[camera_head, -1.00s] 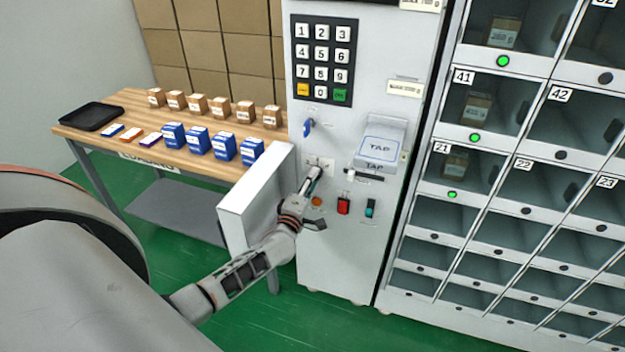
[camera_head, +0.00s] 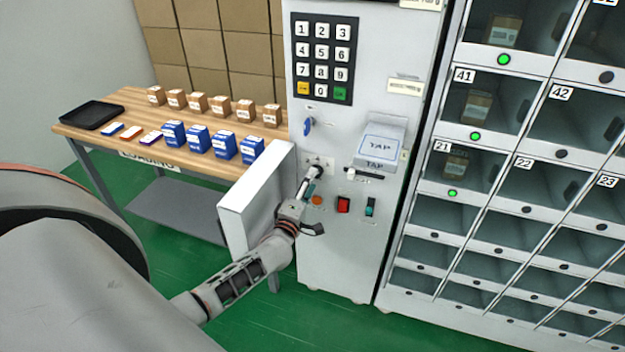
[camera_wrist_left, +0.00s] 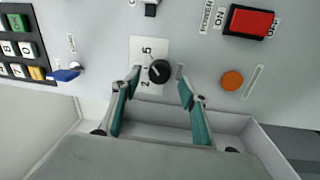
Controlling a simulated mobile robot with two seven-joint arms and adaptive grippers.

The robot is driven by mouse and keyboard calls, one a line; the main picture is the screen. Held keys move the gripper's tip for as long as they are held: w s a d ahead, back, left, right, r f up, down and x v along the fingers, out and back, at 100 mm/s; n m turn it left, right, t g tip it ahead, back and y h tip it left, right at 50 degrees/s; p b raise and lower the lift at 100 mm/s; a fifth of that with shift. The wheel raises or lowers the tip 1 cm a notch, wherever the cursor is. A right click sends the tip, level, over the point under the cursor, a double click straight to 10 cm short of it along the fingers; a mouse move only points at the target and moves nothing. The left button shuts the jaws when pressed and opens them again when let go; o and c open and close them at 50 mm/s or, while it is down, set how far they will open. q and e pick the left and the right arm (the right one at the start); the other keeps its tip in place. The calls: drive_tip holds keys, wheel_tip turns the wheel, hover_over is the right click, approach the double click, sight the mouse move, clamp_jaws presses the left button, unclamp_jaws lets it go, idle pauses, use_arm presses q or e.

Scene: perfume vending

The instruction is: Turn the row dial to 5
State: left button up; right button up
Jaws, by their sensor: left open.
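The row dial is a small round black knob (camera_wrist_left: 158,71) with a light pointer mark, on a white plate (camera_wrist_left: 140,50) on the machine front. In the left wrist view, a 5 is printed on the plate above the knob and a 2 lower left; other marks are too small or hidden. My left gripper (camera_wrist_left: 157,80) is open, with one teal-padded finger on each side of the knob and gaps between. In the head view my left gripper (camera_head: 308,188) reaches the panel below the keypad and partly covers the dial area. My right gripper is not in view.
A blue key (camera_head: 308,126) sticks out above the dial. A red switch (camera_head: 343,205), an orange button (camera_head: 317,200) and a TAP reader (camera_head: 381,142) are close by. A white bin wall (camera_head: 257,195) stands left of the hand. A table (camera_head: 130,105) holds boxes.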

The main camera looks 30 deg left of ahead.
use_arm(q)
drive_tip(key=r+v, duration=0.1)
drive_tip(key=v, duration=0.9)
drive_tip(key=shift+f, duration=0.4)
drive_tip(key=s+d+f+m+g+h, duration=0.1)
drive_tip(key=s+d+f+m+h, duration=0.25)
drive_tip(key=d+m, duration=0.3)
drive_tip(key=s+d+f+m+g+h, duration=0.1)
drive_tip(key=s+d+f+m+h, duration=0.15)
drive_tip(key=s+d+m, duration=0.35)
drive_tip(key=s+d+f+m+g, duration=0.6)
drive_tip(key=s+d+f+m, duration=0.1)
drive_tip(key=s+m, duration=0.4)
drive_tip(key=shift+s+d+f+h, duration=0.3)
drive_tip(key=shift+s+d+h, duration=0.1)
drive_tip(key=shift+s+d, duration=0.1)
